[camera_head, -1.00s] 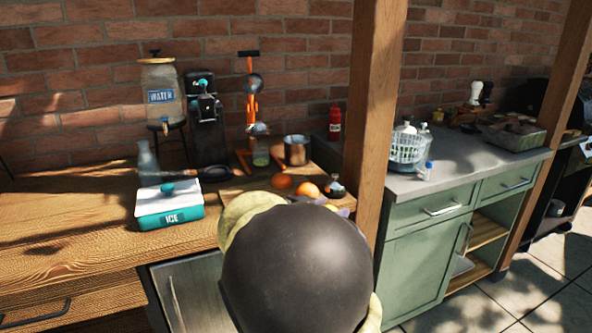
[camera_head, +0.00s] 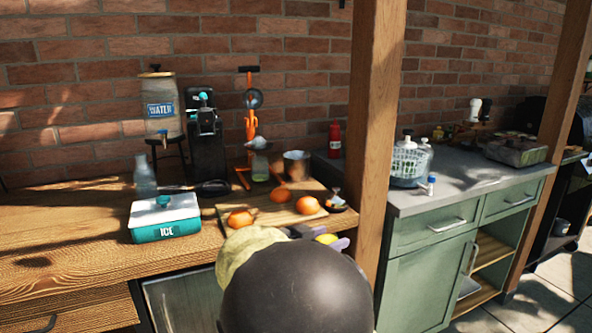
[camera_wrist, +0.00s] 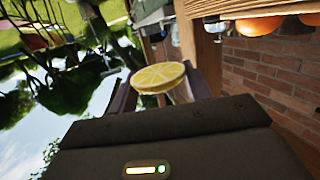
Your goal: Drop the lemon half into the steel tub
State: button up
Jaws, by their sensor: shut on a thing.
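The lemon half (camera_wrist: 158,77) sits between the two fingers of my gripper (camera_wrist: 165,92) in the wrist view, its cut yellow face showing. In the head view a bit of the yellow lemon half (camera_head: 327,239) shows beside a purple-grey finger of my gripper (camera_head: 338,243), in front of the table's right edge; my arm hides the rest. The steel tub (camera_head: 296,164) stands at the back of the cutting board, near the wall. My gripper is apart from it, nearer the camera. The tub's inside cannot be made out.
An orange press (camera_head: 250,130) stands left of the tub. A wooden post (camera_head: 372,130) rises to the right. An ice box (camera_head: 165,217) is at left.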

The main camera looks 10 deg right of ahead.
jog(key=shift+s+d, duration=0.1)
jog(key=shift+f, duration=0.3)
notch_tip(320, 180, down, 32)
jog(key=w+n+t+y, duration=0.1)
jog(key=n+t+y, duration=0.5)
jog(key=n+y, duration=0.1)
jog(key=shift+w+r+n+y, duration=0.3)
jog(key=shift+n+y, duration=0.1)
jog(key=shift+y, duration=0.4)
